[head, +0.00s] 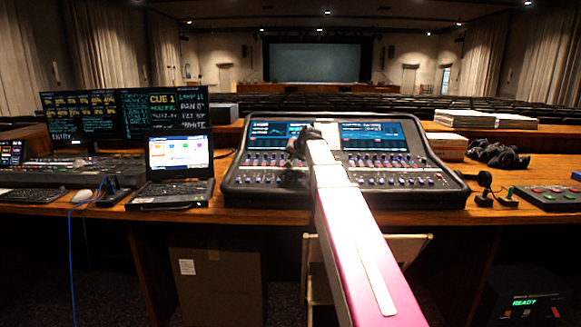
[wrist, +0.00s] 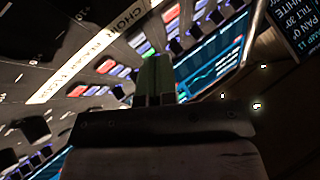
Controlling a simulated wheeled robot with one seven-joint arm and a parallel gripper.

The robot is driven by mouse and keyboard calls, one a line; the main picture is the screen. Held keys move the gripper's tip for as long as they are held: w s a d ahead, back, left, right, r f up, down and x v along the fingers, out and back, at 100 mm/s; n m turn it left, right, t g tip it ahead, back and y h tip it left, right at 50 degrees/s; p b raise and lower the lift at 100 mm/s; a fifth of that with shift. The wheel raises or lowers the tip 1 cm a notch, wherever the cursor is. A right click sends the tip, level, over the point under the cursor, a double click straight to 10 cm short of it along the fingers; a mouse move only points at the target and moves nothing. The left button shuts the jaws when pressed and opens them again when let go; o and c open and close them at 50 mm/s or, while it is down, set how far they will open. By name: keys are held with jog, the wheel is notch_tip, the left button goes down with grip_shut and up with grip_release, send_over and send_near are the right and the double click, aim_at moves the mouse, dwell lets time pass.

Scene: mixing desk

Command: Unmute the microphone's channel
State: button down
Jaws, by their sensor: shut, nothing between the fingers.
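The mixing desk (head: 232,192) stands on the wooden table in the middle of the head view, with lit screens, rows of small coloured buttons and faders. My gripper (head: 297,150) is over the left-centre part of the desk, and my arm hides part of its middle. In the wrist view my gripper (wrist: 154,62) is shut and empty, its fingers pointing at the panel near red, blue and white buttons (wrist: 107,67). A pale label strip (wrist: 85,60) reads "CHOIR" beside another word I cannot read surely. I cannot tell which channel is the microphone's, or whether the fingertips touch anything.
A laptop (head: 178,165) and dark monitors (head: 125,115) stand left of the desk. Dark faders (wrist: 36,128) show close by in the wrist view.

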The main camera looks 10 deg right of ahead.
jog(key=shift+s+r, duration=0.15)
jog(key=shift+r, duration=1.1)
jog(key=shift+s+r, duration=0.1)
jog(key=shift+r, duration=1.1)
